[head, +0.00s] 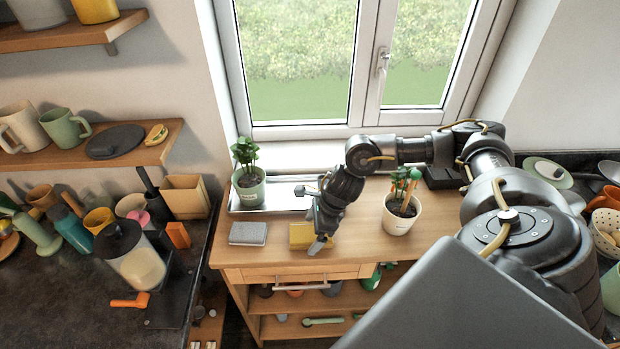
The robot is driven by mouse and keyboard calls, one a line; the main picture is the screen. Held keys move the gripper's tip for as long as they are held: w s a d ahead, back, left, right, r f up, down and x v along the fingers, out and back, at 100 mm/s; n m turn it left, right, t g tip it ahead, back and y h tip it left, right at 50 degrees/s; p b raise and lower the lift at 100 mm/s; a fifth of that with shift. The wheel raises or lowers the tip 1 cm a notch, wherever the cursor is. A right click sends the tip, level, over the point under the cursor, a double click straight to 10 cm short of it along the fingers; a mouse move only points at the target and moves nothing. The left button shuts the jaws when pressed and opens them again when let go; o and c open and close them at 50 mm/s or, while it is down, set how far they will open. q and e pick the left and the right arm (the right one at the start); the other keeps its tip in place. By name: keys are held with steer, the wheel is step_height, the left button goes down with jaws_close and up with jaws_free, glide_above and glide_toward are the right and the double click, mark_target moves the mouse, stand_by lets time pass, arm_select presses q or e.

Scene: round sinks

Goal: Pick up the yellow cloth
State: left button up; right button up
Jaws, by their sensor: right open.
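The yellow cloth (302,236) lies flat on the wooden cabinet top, near its front edge. My right gripper (318,243) reaches down from the right, over the cloth's right side, and hides part of it. The gripper is open, with one fingertip low by the cloth's front right corner. I cannot tell whether it touches the cloth. My left gripper is not in view.
A grey sponge-like block (248,233) lies left of the cloth. A potted plant (402,214) stands to the right and another potted plant (248,187) stands on a metal tray (290,199) behind. A window (340,60) rises at the back.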

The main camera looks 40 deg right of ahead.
steer(key=shift+c, duration=0.4)
steer(key=c, duration=1)
steer(key=shift+r, duration=0.15)
